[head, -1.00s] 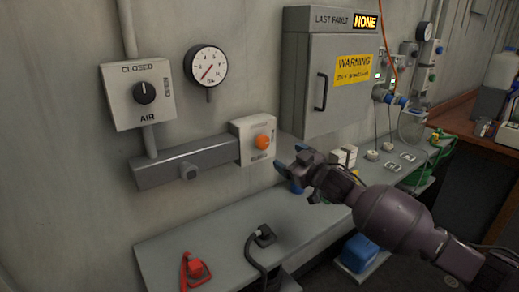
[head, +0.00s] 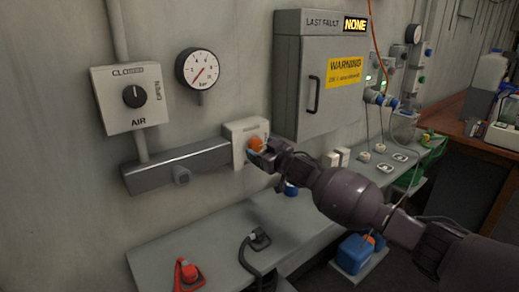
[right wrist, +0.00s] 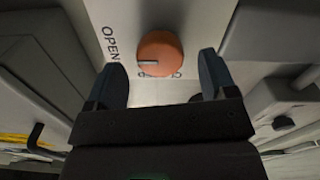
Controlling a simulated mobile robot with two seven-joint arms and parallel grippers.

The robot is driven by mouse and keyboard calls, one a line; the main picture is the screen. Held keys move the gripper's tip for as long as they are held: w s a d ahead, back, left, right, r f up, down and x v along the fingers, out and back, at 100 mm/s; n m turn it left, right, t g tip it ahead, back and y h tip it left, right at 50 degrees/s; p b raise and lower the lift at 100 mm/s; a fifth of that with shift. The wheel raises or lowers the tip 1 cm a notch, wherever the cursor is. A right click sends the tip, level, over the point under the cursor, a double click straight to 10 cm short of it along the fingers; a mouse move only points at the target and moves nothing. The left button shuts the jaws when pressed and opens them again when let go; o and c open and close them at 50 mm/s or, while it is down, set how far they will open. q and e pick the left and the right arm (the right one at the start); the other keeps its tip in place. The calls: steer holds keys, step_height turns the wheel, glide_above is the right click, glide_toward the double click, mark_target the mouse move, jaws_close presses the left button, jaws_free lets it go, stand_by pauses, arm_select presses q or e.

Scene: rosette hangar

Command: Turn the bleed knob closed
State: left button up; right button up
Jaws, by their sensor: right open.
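The orange bleed knob (head: 255,143) sits on a white plate (head: 232,131) at the right end of a grey wall bar. My right gripper (head: 257,153) is close in front of it and partly covers knob and plate. In the right wrist view the knob (right wrist: 165,52) shows just beyond the two spread, empty fingertips (right wrist: 162,80), roughly centred between them. Its pale pointer mark faces left, toward the word OPEN; a second word below the knob is partly hidden. I cannot tell if a finger touches it. My left gripper is out of view.
A black AIR knob (head: 135,96) and a pressure gauge (head: 198,69) are on the wall at left. A grey cabinet (head: 293,90) juts out right of the bleed plate. Below, a shelf (head: 200,235) holds a red item (head: 187,274) and a black cable end (head: 260,239).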

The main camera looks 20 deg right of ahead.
steer(key=shift+w+a, duration=0.25)
steer(key=shift+w, duration=0.4)
steer(key=c, duration=0.9)
steer(key=shift+c, duration=0.2)
